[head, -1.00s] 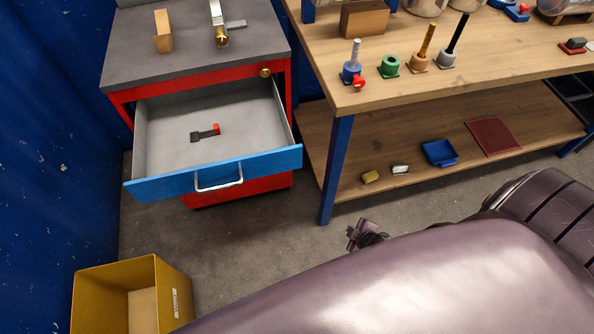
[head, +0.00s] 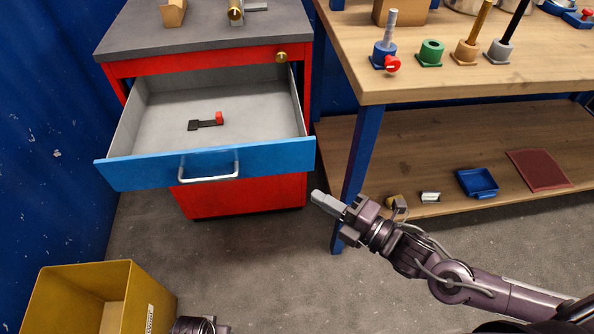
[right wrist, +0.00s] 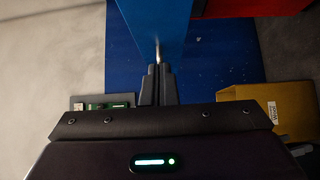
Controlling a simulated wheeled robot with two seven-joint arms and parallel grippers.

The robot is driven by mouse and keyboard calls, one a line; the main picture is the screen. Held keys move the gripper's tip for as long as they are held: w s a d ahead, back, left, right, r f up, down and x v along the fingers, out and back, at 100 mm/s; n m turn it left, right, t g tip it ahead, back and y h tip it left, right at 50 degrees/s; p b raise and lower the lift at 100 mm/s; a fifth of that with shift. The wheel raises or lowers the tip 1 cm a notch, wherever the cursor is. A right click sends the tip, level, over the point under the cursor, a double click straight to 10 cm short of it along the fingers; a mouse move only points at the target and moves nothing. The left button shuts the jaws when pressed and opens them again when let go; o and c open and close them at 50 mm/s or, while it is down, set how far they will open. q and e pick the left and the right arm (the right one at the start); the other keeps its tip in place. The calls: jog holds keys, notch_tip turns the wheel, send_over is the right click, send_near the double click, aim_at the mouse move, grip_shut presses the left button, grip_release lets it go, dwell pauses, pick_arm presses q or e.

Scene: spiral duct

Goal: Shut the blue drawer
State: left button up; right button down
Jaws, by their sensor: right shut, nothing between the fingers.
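The blue drawer (head: 215,165) stands pulled out of the red cabinet, with its silver handle (head: 208,178) on the front. Its grey inside holds a small dark piece with a red end (head: 207,122). My right gripper (head: 318,197) is shut and empty, just right of and below the drawer front's right end in the head view, apart from it there. In the right wrist view the shut fingertips (right wrist: 158,72) point toward the blue front (right wrist: 155,22); any touch is unclear. A dark purple part of mine, perhaps the left gripper (head: 200,326), shows at the bottom edge, mostly cut off.
A yellow bin (head: 60,295) stands on the floor at the lower left. A wooden workbench (head: 375,75) with a blue leg (head: 358,165) stands right of the cabinet, close to my right gripper.

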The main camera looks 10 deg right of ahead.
aim_at(279, 160)
jog(key=x, duration=0.3)
jog(key=w+d+x, duration=0.1)
jog(key=x, duration=0.5)
jog(key=shift+w+d, duration=0.2)
jog(key=shift+d, duration=0.05)
jog(key=shift+w, duration=0.6)
pick_arm(q)
jog(key=shift+w+d+r, duration=0.15)
jog(key=shift+w+r, duration=0.05)
jog(key=shift+r, duration=0.55)
